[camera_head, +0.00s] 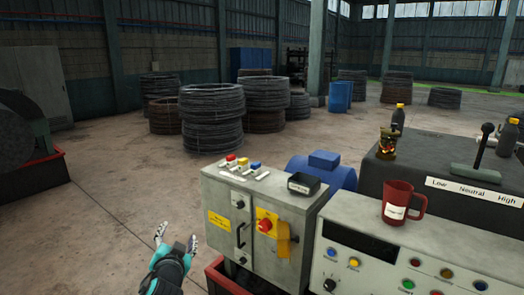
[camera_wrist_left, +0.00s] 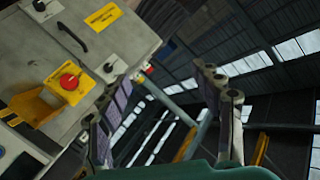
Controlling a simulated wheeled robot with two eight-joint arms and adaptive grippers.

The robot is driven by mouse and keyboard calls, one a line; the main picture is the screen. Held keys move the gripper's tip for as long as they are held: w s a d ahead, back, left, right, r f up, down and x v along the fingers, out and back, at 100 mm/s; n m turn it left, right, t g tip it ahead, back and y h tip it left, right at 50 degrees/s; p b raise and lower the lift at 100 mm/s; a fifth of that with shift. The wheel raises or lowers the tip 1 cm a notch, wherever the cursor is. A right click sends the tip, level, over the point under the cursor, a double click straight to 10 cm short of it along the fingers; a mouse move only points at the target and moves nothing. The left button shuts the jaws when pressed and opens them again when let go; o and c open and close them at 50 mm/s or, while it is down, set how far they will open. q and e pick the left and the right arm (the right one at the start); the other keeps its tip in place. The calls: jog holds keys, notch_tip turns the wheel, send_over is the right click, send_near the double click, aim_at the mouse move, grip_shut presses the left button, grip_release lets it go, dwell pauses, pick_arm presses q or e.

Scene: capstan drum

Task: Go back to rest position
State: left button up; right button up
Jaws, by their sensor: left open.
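My left gripper (camera_head: 175,236) is low in the head view, left of the grey control cabinet. Its two fingers are spread apart with nothing between them. In the left wrist view the open fingers (camera_wrist_left: 168,115) show against the hall roof, with the cabinet at the upper left. The grey control cabinet (camera_head: 221,218) carries a yellow plate with a red knob (camera_head: 264,226), which also shows in the left wrist view (camera_wrist_left: 69,81). My right gripper is in neither view.
A white button panel (camera_head: 400,262) adjoins the cabinet on the right. A red mug (camera_head: 397,203) and a dark lever box (camera_head: 440,160) with bottles stand there. A small black tray (camera_head: 303,184) sits on the cabinet. Wire coils (camera_head: 211,118) stand behind. The floor (camera_head: 110,190) at left is clear.

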pick_arm(q)
jog(key=s+d+f+n+g+h, duration=0.1)
jog(key=s+d+f+g, duration=0.1)
jog(key=s+f, duration=0.3)
jog(key=s+d+f+n+g+h, duration=0.1)
jog(key=s+f, duration=0.4)
jog(key=s, duration=0.7)
jog(key=s+d+f+n+g+h, duration=0.1)
jog(key=s+d+f+n+g, duration=0.1)
jog(key=s+f+g, duration=0.3)
jog(key=s+f, duration=0.1)
jog(key=s, duration=0.3)
jog(key=shift+d+n+g, duration=0.3)
jog(key=shift+d+n, duration=0.05)
jog(key=shift+n, duration=0.05)
